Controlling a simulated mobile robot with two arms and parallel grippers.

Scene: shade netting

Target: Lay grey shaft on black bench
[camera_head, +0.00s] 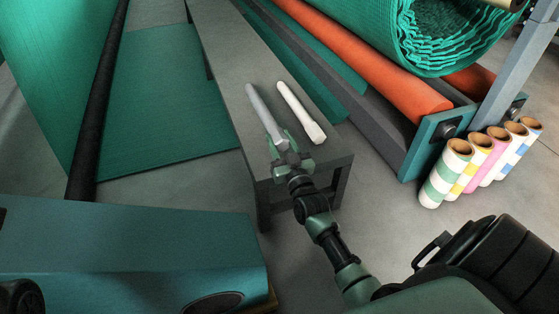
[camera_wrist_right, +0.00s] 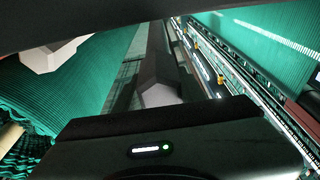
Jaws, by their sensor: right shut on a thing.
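The grey shaft (camera_head: 260,113) is over the near part of the long dark bench (camera_head: 222,55), roughly along its length. My right gripper (camera_head: 277,138) is shut on the shaft's near end. I cannot tell whether the shaft touches the bench top or is just above it. In the right wrist view the shaft's six-sided end (camera_wrist_right: 160,95) shows just past the gripper body, and the fingertips are hidden. My left gripper is not in view.
A white shaft (camera_head: 298,107) with a thicker near end lies on the bench, right of the grey one. To the right are an orange roll (camera_head: 370,58), a green netting roll (camera_head: 425,35) and several striped tubes (camera_head: 447,172). The bench's far part is bare.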

